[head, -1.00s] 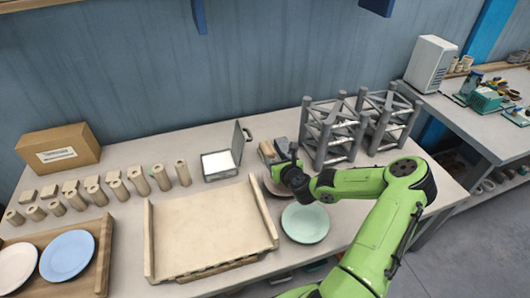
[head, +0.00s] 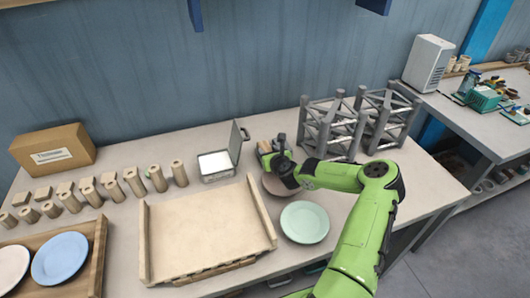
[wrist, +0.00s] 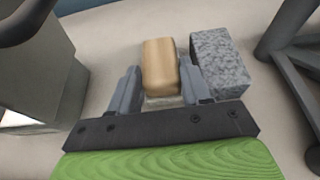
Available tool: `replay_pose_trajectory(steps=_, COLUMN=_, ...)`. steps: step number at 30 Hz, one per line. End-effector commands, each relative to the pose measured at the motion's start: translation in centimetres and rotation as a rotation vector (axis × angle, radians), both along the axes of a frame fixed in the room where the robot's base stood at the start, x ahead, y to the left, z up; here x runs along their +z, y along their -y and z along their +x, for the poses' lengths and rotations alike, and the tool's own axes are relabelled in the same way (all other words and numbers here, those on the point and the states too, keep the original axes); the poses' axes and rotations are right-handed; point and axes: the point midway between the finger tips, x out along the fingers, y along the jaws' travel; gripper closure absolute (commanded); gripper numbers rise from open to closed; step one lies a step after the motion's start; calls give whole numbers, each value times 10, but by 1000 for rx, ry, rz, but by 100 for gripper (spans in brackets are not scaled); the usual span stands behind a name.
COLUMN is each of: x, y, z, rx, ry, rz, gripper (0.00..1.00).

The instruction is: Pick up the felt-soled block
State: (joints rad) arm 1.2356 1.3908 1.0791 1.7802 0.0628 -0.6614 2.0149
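A wooden block (wrist: 161,62) with rounded edges lies between the fingers of my gripper (wrist: 158,82) in the wrist view. A thin pale grey layer shows at its near lower edge, which looks like a felt sole. The fingers are spread, one on each side of the block, with little space between. Whether they touch it I cannot tell. In the head view my gripper (head: 280,158) is low over the back of the table, and the wooden block (head: 264,147) is partly hidden by it.
A speckled grey block (wrist: 220,64) lies close to the right of the wooden one. A grey rack (head: 335,130) stands to the right, an open metal box (head: 216,166) to the left. A brown plate (head: 276,187) and green plate (head: 305,222) lie in front.

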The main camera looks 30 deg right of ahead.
Motion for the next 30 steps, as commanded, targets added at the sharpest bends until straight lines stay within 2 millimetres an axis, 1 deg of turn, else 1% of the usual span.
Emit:
replay_pose_trajectory(steps=6, x=0, y=0, z=0, rx=0, ry=0, rz=0, gripper=84)
replay_pose_trajectory(steps=8, x=4, y=0, z=0, rx=0, ry=0, rz=-1, gripper=84)
replay_pose_trajectory(steps=11, x=24, y=0, z=0, rx=2, ry=1, rz=-4, gripper=84)
replay_pose_trajectory(steps=15, x=63, y=0, z=0, rx=2, ry=3, rz=-5, gripper=84)
replay_pose_trajectory(steps=18, x=84, y=0, z=0, rx=2, ry=1, rz=-4, gripper=84)
replay_pose_trajectory(steps=21, x=97, y=0, z=0, rx=1, ry=0, rz=-3, gripper=84)
replay_pose_trajectory(steps=24, x=101, y=0, z=0, rx=2, ry=0, rz=-1, gripper=84)
replay_pose_trajectory(steps=30, x=100, y=-1, z=0, rx=1, ry=-1, rz=1, gripper=84)
